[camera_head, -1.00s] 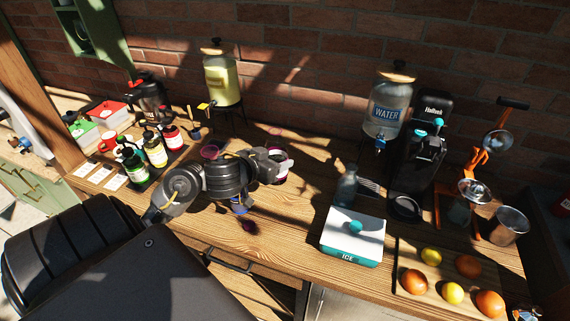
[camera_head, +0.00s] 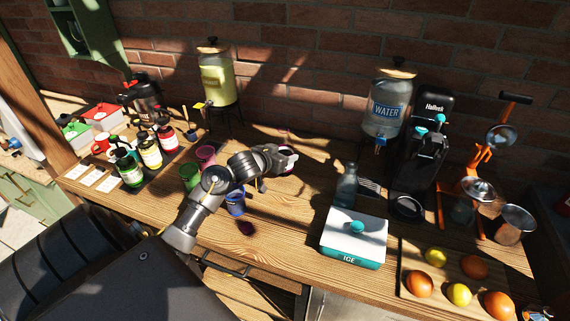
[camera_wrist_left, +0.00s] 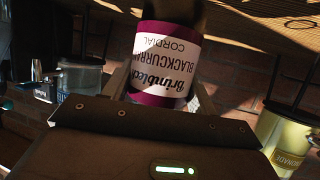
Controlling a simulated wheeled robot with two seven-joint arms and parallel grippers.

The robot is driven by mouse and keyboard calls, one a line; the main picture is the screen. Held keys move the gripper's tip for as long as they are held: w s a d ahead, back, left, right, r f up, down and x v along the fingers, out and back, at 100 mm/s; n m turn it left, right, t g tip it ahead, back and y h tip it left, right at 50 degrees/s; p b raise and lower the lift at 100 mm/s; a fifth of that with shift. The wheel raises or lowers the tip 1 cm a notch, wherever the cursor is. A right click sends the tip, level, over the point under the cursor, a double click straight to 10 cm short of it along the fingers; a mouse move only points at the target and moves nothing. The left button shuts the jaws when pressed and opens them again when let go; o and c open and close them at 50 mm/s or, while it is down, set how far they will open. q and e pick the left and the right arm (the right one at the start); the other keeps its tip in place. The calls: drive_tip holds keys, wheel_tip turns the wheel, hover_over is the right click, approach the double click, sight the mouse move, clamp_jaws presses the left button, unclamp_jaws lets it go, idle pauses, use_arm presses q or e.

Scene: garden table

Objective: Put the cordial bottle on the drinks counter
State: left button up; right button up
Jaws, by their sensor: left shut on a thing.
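The cordial bottle (camera_wrist_left: 168,62) fills the middle of the left wrist view, with a purple and white label reading blackcurrant cordial upside down. My left gripper (camera_head: 277,158) is shut on it, with a finger on each side. In the head view the bottle (camera_head: 288,160) is mostly hidden by the gripper; only a bit of purple and white shows. The wooden drinks counter (camera_head: 290,215) lies under the gripper. I cannot tell whether the bottle touches it. My right gripper is not in view.
Pink (camera_head: 205,155), green (camera_head: 189,176) and blue (camera_head: 236,203) cups stand near my left arm. Several syrup bottles (camera_head: 149,152) stand further left.

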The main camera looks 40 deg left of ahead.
use_arm(q)
wheel_tip(320, 180, down, 3)
drive_tip(key=shift+w+p, duration=0.15)
drive_tip(key=shift+p, duration=0.3)
drive_tip(key=shift+f, duration=0.15)
drive_tip(key=shift+f, duration=0.15)
drive_tip(key=o, duration=1.4)
drive_tip(key=shift+o, duration=0.2)
